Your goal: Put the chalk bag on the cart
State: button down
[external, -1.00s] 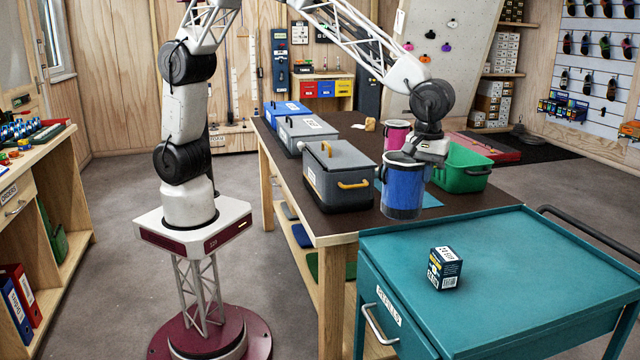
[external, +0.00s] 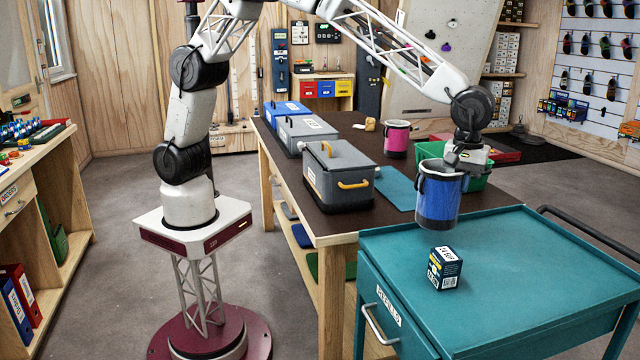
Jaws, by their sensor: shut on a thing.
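The blue chalk bag (external: 438,200) is a round bucket shape with a pale rim and a dark trim. My gripper (external: 462,166) is shut on its upper rim and holds it upright. In the picture the bag overlaps the back left edge of the teal cart (external: 535,270); its base appears to be above the cart top, though the exact height is hard to tell. The fingertips are partly hidden behind the bag's rim.
A small dark box (external: 444,268) stands on the cart's left half; the rest of its top is clear. A green bin (external: 478,178), a pink chalk bag (external: 397,138) and a grey toolbox (external: 338,178) stand on the brown table (external: 290,185). A dark handle rail (external: 590,238) borders the cart's right side.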

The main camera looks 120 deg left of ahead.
jog(key=w, duration=0.6)
jog(key=shift+w+f, duration=0.35)
jog(key=shift+w, duration=0.05)
jog(key=shift+f, duration=0.1)
jog(key=shift+f, duration=1.75)
jog(key=c, duration=1.3)
grip_release()
jog(key=shift+o, duration=0.2)
